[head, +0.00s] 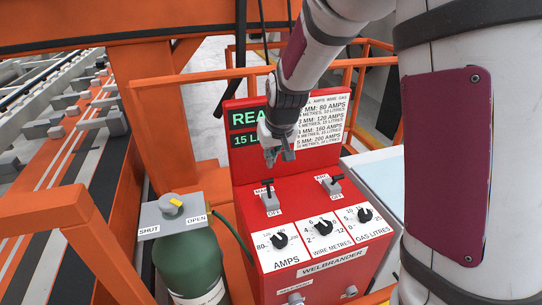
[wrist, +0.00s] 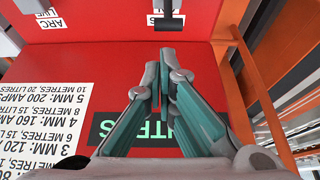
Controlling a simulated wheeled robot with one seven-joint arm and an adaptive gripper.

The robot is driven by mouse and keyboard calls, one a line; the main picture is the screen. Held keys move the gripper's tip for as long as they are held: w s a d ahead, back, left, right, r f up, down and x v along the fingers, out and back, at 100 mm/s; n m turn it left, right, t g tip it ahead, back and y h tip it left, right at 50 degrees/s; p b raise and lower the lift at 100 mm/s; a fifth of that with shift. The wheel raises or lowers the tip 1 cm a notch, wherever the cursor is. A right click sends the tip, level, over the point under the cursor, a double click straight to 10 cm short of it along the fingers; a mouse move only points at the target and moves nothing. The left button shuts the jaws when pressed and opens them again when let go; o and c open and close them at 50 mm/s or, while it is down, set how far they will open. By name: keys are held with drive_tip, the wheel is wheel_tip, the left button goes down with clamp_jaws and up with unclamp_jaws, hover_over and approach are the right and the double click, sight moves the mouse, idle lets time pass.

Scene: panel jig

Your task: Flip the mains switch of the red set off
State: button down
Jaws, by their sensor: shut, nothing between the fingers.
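The red set (head: 250,175) is a red welder panel marked WELBRANDER. Its mains switch (head: 270,202) is the left of two grey switches, with a black T-shaped lever standing up, away from the OFF label below. In the wrist view the mains switch lever (wrist: 168,20) shows at the top, just beyond my fingertips. My gripper (head: 280,156) is shut and empty. It hangs in front of the panel, above the mains switch and apart from it in the head view; the fingers also show in the wrist view (wrist: 162,75). My gripper and arm hide part of the lit green display (head: 243,128).
The arc switch (head: 332,186) sits to the right of the mains switch. Below are three knobs, including the amps knob (head: 280,241). A green gas cylinder (head: 193,260) with a grey valve block stands at the left. Orange rails (head: 75,225) flank the left side.

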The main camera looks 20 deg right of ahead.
sight(269, 191)
drive_tip(key=x, duration=0.7)
drive_tip(key=shift+f, duration=0.15)
drive_tip(key=shift+w, duration=0.1)
